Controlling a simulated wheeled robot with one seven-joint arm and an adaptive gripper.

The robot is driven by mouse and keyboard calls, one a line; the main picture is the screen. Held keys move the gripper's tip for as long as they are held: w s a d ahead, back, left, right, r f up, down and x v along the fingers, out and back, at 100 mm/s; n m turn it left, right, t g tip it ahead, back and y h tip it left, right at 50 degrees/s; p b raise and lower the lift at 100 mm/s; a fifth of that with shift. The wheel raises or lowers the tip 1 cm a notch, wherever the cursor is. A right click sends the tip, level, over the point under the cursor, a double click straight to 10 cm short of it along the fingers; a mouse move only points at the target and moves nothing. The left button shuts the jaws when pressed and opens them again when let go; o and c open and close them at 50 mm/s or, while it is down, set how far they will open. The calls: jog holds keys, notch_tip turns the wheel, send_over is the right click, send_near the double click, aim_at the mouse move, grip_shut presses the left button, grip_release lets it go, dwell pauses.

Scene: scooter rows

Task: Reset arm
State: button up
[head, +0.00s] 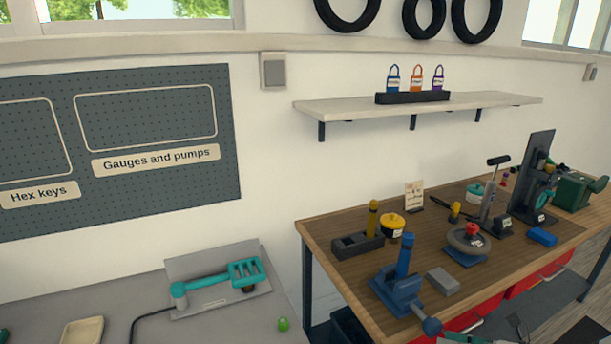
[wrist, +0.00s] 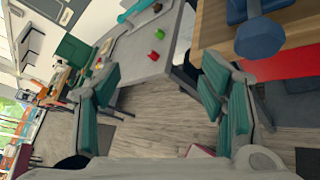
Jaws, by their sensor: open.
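My gripper (wrist: 162,95) shows in the wrist view with its two teal-padded fingers wide apart. Nothing is between the fingers, and floor shows through the gap. The wrist view is tilted, with the grey bench (wrist: 150,45) beyond the fingers and the wooden workbench (wrist: 212,28) at upper right. The gripper is apart from both benches. In the head view, a small grey and green part at the bottom edge could be my gripper, but I cannot tell.
The wooden workbench (head: 322,232) carries a blue vise (head: 398,288), a grey block (head: 443,281) and several tools. Red bins sit under it. The grey bench (head: 225,325) holds a teal device (head: 215,284) and a small green item (head: 283,324). A shelf (head: 335,106) holds padlocks.

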jog(key=s+a+r+n+g+h+b, duration=0.1)
jog(key=s+a+r+n+g+h, duration=0.25)
jog(key=r+n, duration=0.55)
jog(key=w+a+r+n+g+h, duration=0.1)
jog(key=a+r+n+g+h, duration=0.1)
jog(key=a+r+n+g, duration=0.6)
jog(key=s+a+r+n+t+h+b, duration=0.1)
jog(key=s+a+r+n+t+h, duration=0.1)
jog(key=n, duration=0.6)
jog(key=s+a+r+n+t+h, duration=0.2)
jog(key=s+r+n+t+h, duration=0.2)
jog(key=r+n, duration=0.5)
jog(key=s+r+t, duration=0.1)
jog(key=s+t, duration=0.1)
jog(key=s, duration=0.1)
jog(key=shift+s+r+b, duration=0.35)
